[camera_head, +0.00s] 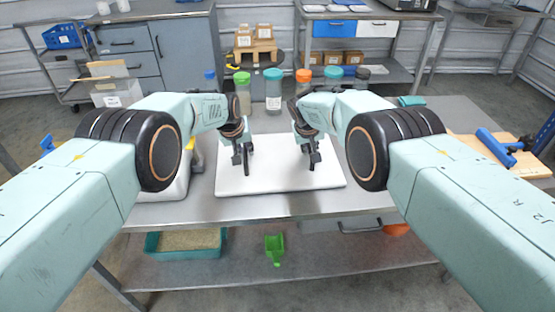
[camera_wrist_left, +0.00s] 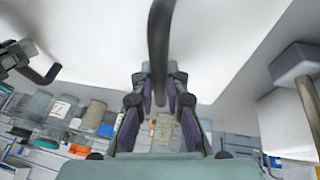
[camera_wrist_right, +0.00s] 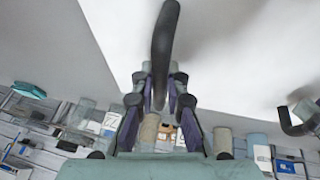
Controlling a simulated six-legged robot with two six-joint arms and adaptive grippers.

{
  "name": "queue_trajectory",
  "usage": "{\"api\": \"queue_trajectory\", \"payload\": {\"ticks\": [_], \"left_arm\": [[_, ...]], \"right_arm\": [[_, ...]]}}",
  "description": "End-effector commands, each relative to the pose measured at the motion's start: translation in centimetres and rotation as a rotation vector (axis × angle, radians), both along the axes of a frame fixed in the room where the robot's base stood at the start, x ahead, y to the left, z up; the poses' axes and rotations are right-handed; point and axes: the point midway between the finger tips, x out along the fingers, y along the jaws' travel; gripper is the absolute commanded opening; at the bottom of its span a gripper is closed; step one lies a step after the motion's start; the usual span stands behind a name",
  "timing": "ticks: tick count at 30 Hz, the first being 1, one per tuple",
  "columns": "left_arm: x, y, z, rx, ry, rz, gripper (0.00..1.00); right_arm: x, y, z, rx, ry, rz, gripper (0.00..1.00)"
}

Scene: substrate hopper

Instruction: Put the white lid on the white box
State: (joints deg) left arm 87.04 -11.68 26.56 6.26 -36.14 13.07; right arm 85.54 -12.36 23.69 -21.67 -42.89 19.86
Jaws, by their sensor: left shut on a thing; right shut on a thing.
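The white lid (camera_head: 280,176) is a flat white panel with two dark handles, in the middle of the metal table. My left gripper (camera_head: 242,158) is shut on its left handle, and the dark curved bar (camera_wrist_left: 160,50) runs between the fingers in the left wrist view. My right gripper (camera_head: 310,155) is shut on the right handle, which also shows in the right wrist view (camera_wrist_right: 163,50). I cannot tell whether the lid rests on something or hangs just above it. A white body (camera_head: 176,188) stands left of the lid, partly hidden by my left arm; I cannot tell whether it is the white box.
Several jars, one with a green cap (camera_head: 242,92) and one larger (camera_head: 273,95), line the table's back. A wooden board (camera_head: 520,165) with a blue tool (camera_head: 495,147) lies at right. A teal tray (camera_head: 185,245) and green scoop (camera_head: 275,247) are on the lower shelf.

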Motion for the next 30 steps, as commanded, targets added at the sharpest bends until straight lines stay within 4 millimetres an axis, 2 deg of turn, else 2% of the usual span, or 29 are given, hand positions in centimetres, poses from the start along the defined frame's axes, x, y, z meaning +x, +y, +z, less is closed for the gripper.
{"api": "queue_trajectory", "payload": {"ticks": [19, 30], "left_arm": [[0.1, 0.0, 0.1, 0.0, -0.002, 0.0, 0.0], [0.1, 0.0, 1.1, -0.001, -0.004, 0.0, 0.0]], "right_arm": [[0.0, 0.0, 0.0, 0.0, -0.001, 0.0, 0.0], [0.1, 0.0, 1.0, 0.0, -0.003, 0.001, 0.0]]}}
